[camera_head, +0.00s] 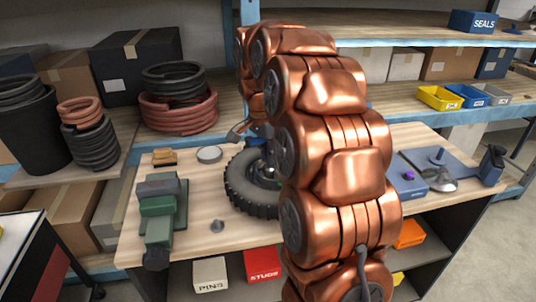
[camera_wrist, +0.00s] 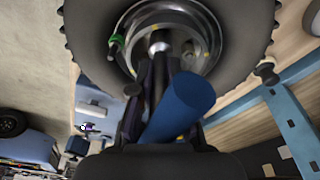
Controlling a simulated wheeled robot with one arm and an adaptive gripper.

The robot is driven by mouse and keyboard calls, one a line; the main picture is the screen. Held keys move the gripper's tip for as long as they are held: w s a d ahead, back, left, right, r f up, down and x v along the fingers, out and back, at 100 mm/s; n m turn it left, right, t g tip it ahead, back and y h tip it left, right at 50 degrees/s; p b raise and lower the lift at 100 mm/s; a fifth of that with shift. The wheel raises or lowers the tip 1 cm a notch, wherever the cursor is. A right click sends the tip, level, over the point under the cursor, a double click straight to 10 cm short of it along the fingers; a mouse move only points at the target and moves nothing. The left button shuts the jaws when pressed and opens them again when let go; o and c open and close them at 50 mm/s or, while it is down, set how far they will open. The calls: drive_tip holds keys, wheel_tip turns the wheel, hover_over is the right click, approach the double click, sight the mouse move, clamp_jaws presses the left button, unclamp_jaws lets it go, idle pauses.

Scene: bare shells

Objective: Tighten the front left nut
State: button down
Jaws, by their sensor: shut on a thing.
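A black-tyred wheel (camera_head: 247,182) lies on the workbench, partly hidden behind my copper arm. Its silver hub (camera_wrist: 165,40) shows in the wrist view, with a bright round metal end near the middle. The head view hides my gripper behind the arm.
A green vise (camera_head: 160,208) stands on the bench's left, with a small grey cone (camera_head: 217,226) and a round dish (camera_head: 209,154) nearby. Blue boxes, one with a purple piece (camera_head: 413,176), lie right of my arm. Shelves with coils and cartons stand behind.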

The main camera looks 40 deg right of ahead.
drive_tip(key=shift+f+b, duration=0.25)
drive_tip(key=shift+b, duration=0.25)
drive_tip(key=shift+f+m+b, duration=0.15)
drive_tip(key=shift+m+b, duration=0.45)
drive_tip(key=shift+b, duration=0.3)
drive_tip(key=shift+m+b, duration=0.75)
drive_tip(key=shift+m, duration=0.05)
